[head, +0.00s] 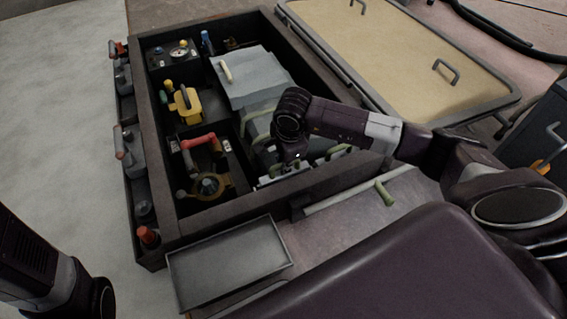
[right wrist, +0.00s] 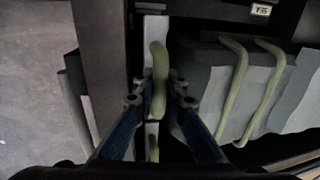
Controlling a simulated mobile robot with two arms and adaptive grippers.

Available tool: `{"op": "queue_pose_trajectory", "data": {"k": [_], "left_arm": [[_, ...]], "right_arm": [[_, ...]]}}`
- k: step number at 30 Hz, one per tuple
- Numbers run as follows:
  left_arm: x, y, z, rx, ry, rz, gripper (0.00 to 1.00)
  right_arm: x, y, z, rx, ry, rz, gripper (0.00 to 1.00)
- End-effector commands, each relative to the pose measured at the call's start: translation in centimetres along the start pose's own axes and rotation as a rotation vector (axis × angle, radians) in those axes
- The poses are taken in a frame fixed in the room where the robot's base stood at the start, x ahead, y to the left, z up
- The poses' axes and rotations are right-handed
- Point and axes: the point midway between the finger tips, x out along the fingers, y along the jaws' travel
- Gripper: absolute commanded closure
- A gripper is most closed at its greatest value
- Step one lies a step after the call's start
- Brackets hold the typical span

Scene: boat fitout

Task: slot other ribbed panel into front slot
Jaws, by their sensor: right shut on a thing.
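My right gripper (head: 292,166) reaches down into the near right part of the dark fitout box (head: 222,220). In the right wrist view my right gripper (right wrist: 160,96) is shut on the green handle (right wrist: 158,62) of a panel. The pale top edge of this panel (right wrist: 154,28) runs along the dark wall of the box, and it seems upright. Its ribs and lower edge are hidden, so I cannot tell how deep it sits. A second green handle (right wrist: 152,147) shows just below the fingers. My left gripper is out of view.
Grey covers (head: 250,80) with pale handles fill the compartment beside the gripper. Valves, including a yellow one (head: 186,104), stand in the left compartments. A flat panel with a green handle (head: 385,194) lies before the box. A shallow grey tray (head: 228,262) looks empty.

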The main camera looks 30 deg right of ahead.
Motion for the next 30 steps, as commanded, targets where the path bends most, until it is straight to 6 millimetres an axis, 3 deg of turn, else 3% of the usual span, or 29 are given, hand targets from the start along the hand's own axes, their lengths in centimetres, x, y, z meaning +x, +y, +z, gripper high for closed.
{"op": "queue_pose_trajectory", "data": {"k": [21,30], "left_arm": [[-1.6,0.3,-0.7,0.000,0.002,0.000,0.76],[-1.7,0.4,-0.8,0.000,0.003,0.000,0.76]], "right_arm": [[2.5,0.5,0.0,0.000,-0.001,-0.001,1.00],[2.8,0.6,0.0,0.000,0.000,0.001,1.00]]}}
